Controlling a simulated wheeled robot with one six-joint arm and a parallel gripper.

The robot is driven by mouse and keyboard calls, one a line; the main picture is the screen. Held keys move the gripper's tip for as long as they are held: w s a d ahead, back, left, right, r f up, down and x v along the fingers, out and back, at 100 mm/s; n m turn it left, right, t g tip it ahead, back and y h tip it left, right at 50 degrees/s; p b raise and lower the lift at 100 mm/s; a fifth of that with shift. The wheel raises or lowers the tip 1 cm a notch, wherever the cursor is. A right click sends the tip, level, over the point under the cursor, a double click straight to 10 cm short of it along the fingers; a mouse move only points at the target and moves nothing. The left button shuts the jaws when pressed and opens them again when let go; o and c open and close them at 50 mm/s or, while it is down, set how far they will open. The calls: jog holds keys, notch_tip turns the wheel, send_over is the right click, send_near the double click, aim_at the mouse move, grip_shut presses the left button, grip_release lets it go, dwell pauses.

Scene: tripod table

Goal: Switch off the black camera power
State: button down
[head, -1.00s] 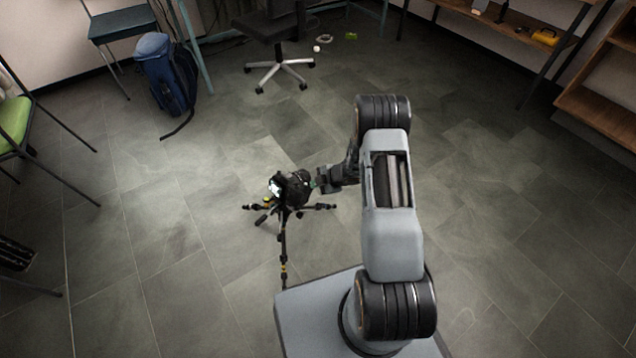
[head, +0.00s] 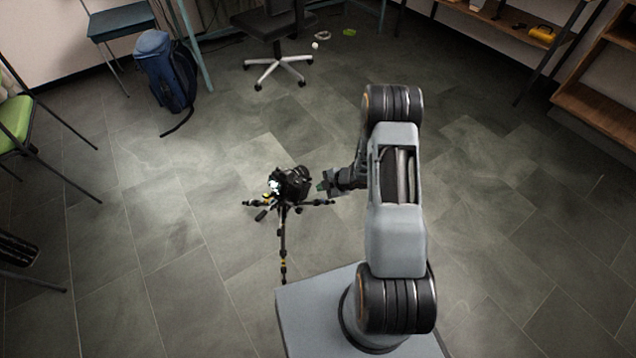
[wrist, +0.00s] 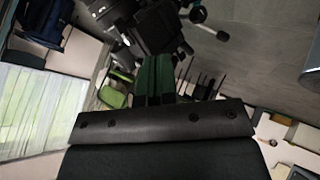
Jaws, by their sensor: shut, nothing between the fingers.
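The black camera (head: 293,182) sits on top of a small black tripod (head: 283,240) on the floor, left of my arm. A bright whitish patch shows on its left side. My gripper (head: 322,187) is shut and empty, just right of the camera, with a gap between them in the head view. In the wrist view, the green-padded fingertips of my gripper (wrist: 167,72) are together and point at the dark camera body (wrist: 155,28). The camera's power switch cannot be made out in either view.
A blue backpack (head: 166,72) stands at the back left near a chair. An office chair (head: 275,40) is at the back. Wooden shelves (head: 600,95) stand at the right. The tripod legs spread low around the camera. The tiled floor (head: 180,230) around it is clear.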

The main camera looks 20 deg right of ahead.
jog(key=p+v, duration=0.2)
jog(key=v, duration=0.6)
jog(key=shift+d+r+p, duration=0.15)
jog(key=shift+p, duration=0.25)
jog(key=w+d+r+m+t+h, duration=0.15)
jog(key=r+m+h, duration=0.3)
jog(key=r, duration=0.45)
jog(key=w+d+r+m+h, duration=0.15)
jog(key=r+m+h, duration=0.3)
jog(key=r, duration=0.45)
jog(key=s+a+r+m+g, duration=0.1)
jog(key=s+a+r+m, duration=0.2)
jog(key=s, duration=0.3)
jog(key=s+a+r+m+g+y, duration=0.1)
jog(key=s+a+r+m+g, duration=0.1)
jog(key=s, duration=0.4)
jog(key=s+a+r+m+g+y, duration=0.1)
jog(key=s+a+r+m, duration=0.4)
jog(key=s, duration=0.1)
jog(key=shift+s+a+r, duration=0.2)
jog(key=shift+s+a, duration=0.1)
jog(key=shift+a, duration=0.05)
